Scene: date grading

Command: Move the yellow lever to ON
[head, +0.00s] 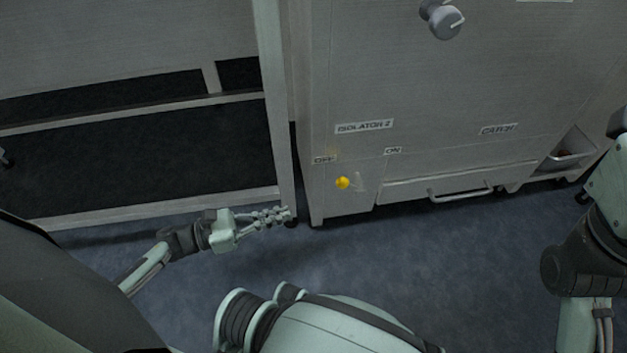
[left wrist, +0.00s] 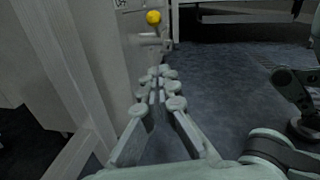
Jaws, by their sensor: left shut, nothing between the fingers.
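The yellow lever's round knob (head: 342,183) stands out low on the front of the grey cabinet. It shows below and between the OFF label (head: 325,160) and the ON label (head: 393,150), nearer to OFF. The knob also shows at the top of the left wrist view (left wrist: 153,17). My left gripper (head: 286,214) is shut and empty, to the left of and below the knob in the head view and apart from it. In the left wrist view its fingers (left wrist: 160,74) point towards the lever. My right gripper is not in view.
An ISOLATOR 2 label (head: 365,126) is above the lever. A drawer handle (head: 460,194) and an open bin (head: 568,152) lie to the right. A rack post (head: 276,110) stands close to my left gripper. The blue-grey floor (head: 470,260) in front of the cabinet is clear.

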